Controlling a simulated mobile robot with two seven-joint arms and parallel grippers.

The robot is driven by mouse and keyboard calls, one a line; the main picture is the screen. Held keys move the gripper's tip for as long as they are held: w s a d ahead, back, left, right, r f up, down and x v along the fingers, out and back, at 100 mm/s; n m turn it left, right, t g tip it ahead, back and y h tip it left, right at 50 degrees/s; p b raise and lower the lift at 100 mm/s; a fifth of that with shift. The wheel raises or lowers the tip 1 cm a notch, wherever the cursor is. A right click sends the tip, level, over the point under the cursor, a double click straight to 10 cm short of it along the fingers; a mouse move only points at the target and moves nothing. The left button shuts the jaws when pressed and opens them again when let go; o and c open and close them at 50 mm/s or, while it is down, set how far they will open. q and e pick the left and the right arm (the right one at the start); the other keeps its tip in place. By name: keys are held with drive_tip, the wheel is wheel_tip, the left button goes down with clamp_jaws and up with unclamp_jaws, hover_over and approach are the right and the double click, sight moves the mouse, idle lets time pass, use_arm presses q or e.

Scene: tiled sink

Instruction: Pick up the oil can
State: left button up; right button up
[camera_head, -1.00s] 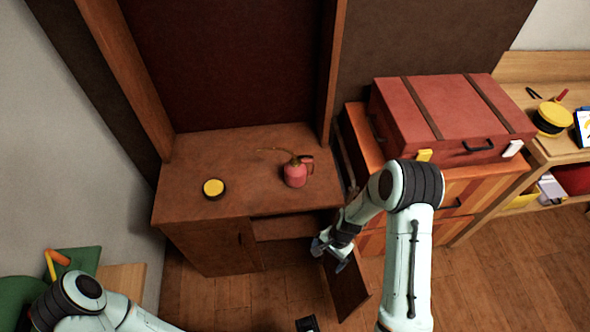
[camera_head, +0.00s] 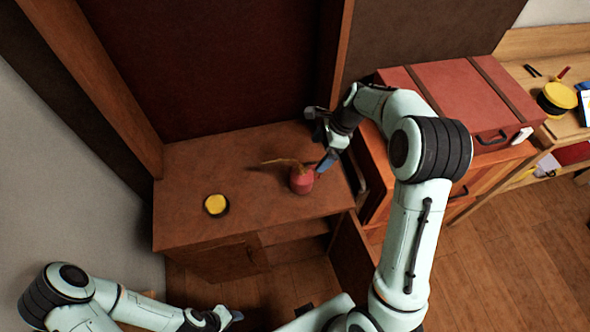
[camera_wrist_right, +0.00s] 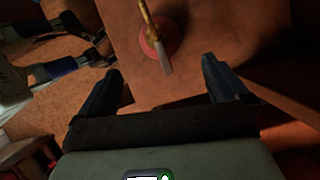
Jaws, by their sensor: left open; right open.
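The oil can (camera_head: 302,182) is a small red can with a brass spout pointing left. It stands on the brown cabinet top (camera_head: 255,205), right of its middle. My right gripper (camera_head: 322,145) is open beside and above the can, at its upper right in the head view; one finger partly overlaps the can. In the right wrist view the can (camera_wrist_right: 158,48) lies beyond the open, empty fingers (camera_wrist_right: 163,85), roughly centred between them. Whether a finger touches the can cannot be told. My left gripper (camera_head: 228,318) is low, in front of the cabinet, away from the can.
A yellow-topped round tin (camera_head: 216,204) stands on the cabinet top to the left of the can. A cabinet door (camera_head: 352,255) hangs open below on the right. A red suitcase (camera_head: 455,100) lies on the chest at right. Wooden posts and a back panel bound the cabinet top.

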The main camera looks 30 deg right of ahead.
sight(308, 167)
drive_tip(key=x, duration=0.6)
drive_tip(key=shift+s+f+b, duration=0.15)
drive_tip(key=shift+s+b, duration=0.15)
drive_tip(key=shift+s, duration=0.15)
drive_tip(key=shift+w+a+f, duration=0.2)
drive_tip(key=shift+f, duration=0.3)
drive_tip(key=x, duration=0.5)
drive_tip(key=shift+w+r, duration=0.1)
drive_tip(key=shift+w, duration=0.15)
drive_tip(key=c, duration=1.2)
use_arm(q)
drive_tip(key=shift+s+f, duration=0.5)
drive_tip(key=shift+s, duration=0.15)
use_arm(e)
drive_tip(key=shift+r, duration=0.1)
drive_tip(key=shift+c, duration=0.2)
drive_tip(key=shift+d, duration=0.1)
